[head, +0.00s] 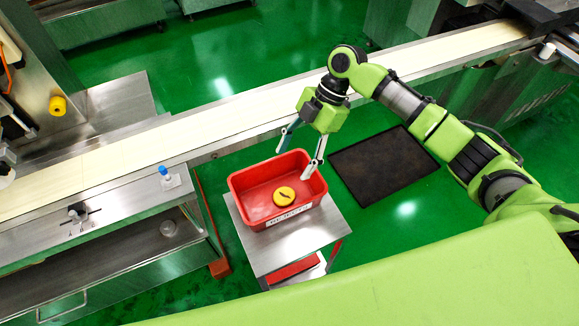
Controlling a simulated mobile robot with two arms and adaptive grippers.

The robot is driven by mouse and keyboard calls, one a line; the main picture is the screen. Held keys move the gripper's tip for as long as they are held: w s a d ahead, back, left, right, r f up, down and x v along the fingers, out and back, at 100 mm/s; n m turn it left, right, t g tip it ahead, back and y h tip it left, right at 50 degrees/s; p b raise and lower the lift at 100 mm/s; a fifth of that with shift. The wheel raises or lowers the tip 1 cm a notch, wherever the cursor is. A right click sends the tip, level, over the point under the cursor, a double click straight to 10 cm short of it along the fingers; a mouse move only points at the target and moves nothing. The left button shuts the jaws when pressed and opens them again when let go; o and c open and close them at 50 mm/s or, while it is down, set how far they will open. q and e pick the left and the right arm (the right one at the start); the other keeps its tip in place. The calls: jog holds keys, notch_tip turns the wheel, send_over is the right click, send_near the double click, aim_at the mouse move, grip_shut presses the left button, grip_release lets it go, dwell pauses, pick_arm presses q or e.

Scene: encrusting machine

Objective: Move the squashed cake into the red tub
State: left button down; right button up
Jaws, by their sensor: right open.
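The squashed cake (284,196) is a round yellow piece with a dark mark on top. It lies on the floor of the red tub (245,215), toward the tub's right front. The tub stands on a small metal stand and has a white label on its front. My right gripper (300,158) is open above the tub's back right part. Its fingers are spread apart and hold nothing, with the right finger near the tub's right rim. The cake is apart from the fingers. My left gripper is not in view.
A long pale conveyor belt (120,155) runs diagonally behind the tub. The metal stand (270,250) has bare room in front of the tub. A dark mat (385,168) lies on the green floor to the right. A blue-capped bottle (168,178) stands on the machine at left.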

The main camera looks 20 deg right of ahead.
jog(key=v, duration=0.7)
jog(key=shift+r, duration=0.2)
